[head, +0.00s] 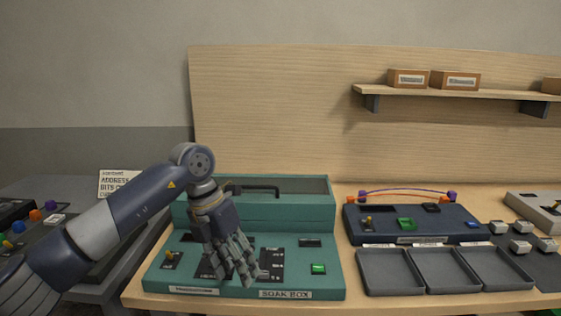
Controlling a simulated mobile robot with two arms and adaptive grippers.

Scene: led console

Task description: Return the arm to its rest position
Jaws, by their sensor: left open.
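My left arm comes in from the lower left, bends at a high elbow joint, and points its gripper down. My left gripper (238,268) is open and hangs over the middle of the teal console labelled SOAK BOX (328,262). It covers part of the console's dark panel. I cannot tell whether the fingers touch the surface. A green button (318,268) shows to the right of the gripper, and a small yellow-orange toggle (170,256) shows to its left. My right gripper is not in the picture.
A dark blue console (460,228) with purple-ended wires stands to the right. Grey trays (392,272) lie in front of it. A grey side table with coloured knobs and an ADDRESS card (117,183) is at the left. A shelf (450,94) with small boxes hangs above.

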